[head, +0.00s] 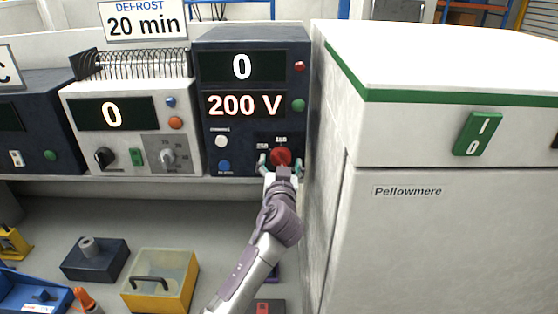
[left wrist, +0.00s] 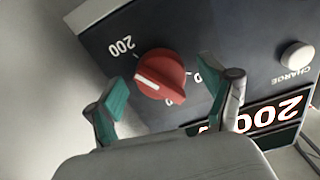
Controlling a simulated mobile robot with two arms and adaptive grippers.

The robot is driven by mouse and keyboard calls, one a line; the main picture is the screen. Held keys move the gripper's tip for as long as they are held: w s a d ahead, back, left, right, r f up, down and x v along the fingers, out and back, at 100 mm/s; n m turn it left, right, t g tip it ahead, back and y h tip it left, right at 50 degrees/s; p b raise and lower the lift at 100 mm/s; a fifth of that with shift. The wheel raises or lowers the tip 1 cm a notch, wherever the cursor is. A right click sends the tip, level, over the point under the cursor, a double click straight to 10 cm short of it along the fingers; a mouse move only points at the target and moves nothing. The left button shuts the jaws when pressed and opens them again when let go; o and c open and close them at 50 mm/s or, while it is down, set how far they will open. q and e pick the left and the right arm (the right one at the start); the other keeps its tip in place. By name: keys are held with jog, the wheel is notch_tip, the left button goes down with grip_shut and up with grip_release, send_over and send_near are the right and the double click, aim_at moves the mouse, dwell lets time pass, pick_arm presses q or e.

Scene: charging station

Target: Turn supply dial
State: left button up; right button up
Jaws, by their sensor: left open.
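The supply dial (head: 280,156) is a red round knob at the lower right of a dark blue unit (head: 212,140). In the left wrist view the dial (left wrist: 162,77) has a white pointer line that points to the upper left, toward a "200" mark. My left gripper (head: 281,162) is at the dial. Its two teal-tipped fingers (left wrist: 172,98) are open, one on each side of the dial, and I see a gap between them and the knob. The unit's displays read "0" and "200 V" in the head view. My right gripper is not in view.
A large white cabinet (head: 430,240) with a green switch (head: 478,134) stands close on the right of the unit. A white unit (head: 130,120) with a coil on top stands to the left. A yellow box (head: 160,285) and a dark box (head: 95,262) lie below.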

pick_arm(q)
jog(key=shift+s+r, duration=0.1)
jog(key=shift+s, duration=0.05)
jog(key=shift+c, duration=0.8)
jog(key=c, duration=1)
jog(key=shift+m, duration=2.8)
jog(key=o, duration=1.2)
jog(key=shift+c, duration=0.2)
